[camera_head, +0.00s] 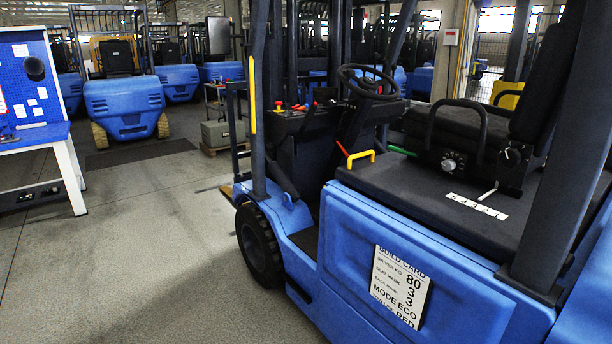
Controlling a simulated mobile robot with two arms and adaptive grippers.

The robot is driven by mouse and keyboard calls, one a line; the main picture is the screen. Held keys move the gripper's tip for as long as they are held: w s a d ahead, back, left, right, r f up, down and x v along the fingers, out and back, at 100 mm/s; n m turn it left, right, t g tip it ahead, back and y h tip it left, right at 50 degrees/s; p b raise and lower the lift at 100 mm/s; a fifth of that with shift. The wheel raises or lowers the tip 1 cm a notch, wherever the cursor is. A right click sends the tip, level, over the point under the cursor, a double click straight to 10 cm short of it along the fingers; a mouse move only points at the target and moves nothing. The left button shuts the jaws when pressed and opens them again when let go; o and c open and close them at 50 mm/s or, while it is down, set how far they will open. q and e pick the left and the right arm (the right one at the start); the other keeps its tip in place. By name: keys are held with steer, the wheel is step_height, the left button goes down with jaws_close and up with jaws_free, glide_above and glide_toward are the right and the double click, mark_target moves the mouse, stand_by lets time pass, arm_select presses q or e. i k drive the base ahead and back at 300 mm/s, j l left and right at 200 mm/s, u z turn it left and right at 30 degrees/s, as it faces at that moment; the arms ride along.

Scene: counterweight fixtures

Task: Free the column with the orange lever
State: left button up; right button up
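A blue forklift fills the right half of the head view. Its black steering wheel (370,82) sits on a dark steering column (347,135) in front of the seat. A thin red-orange lever (343,149) sticks up at a slant beside the lower part of the column. Whether this is the lever the task calls orange I cannot tell for sure. A yellow-orange handle (361,157) stands at the front edge of the seat hood, just right of it. Neither of my grippers is in view, and nothing touches the column or levers.
A build card (401,287) is on the forklift's side panel. A green lever (403,151) and black seat (455,130) are behind the wheel. Dark roof posts (258,100) partly block access. A blue workbench (35,135) stands left. The floor between is clear.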

mark_target(335, 140)
steer(key=i+j+z, duration=0.2)
steer(key=i, duration=0.45)
steer(key=i+z, duration=0.15)
steer(key=i, duration=0.5)
steer(key=z, duration=0.3)
steer(key=i+j+z, duration=0.2)
steer(key=z, duration=0.15)
steer(key=i+j+z, duration=0.3)
steer(key=j, duration=0.15)
steer(key=j+z, duration=0.35)
steer(key=i+j, duration=0.1)
steer(key=j, duration=0.3)
steer(key=i+j, duration=0.15)
steer(key=j, duration=0.25)
steer(key=i+j+z, duration=0.1)
steer(key=j, duration=0.3)
steer(key=i+j, duration=0.15)
steer(key=j, duration=0.25)
steer(key=i+j, duration=0.1)
steer(key=j, duration=0.3)
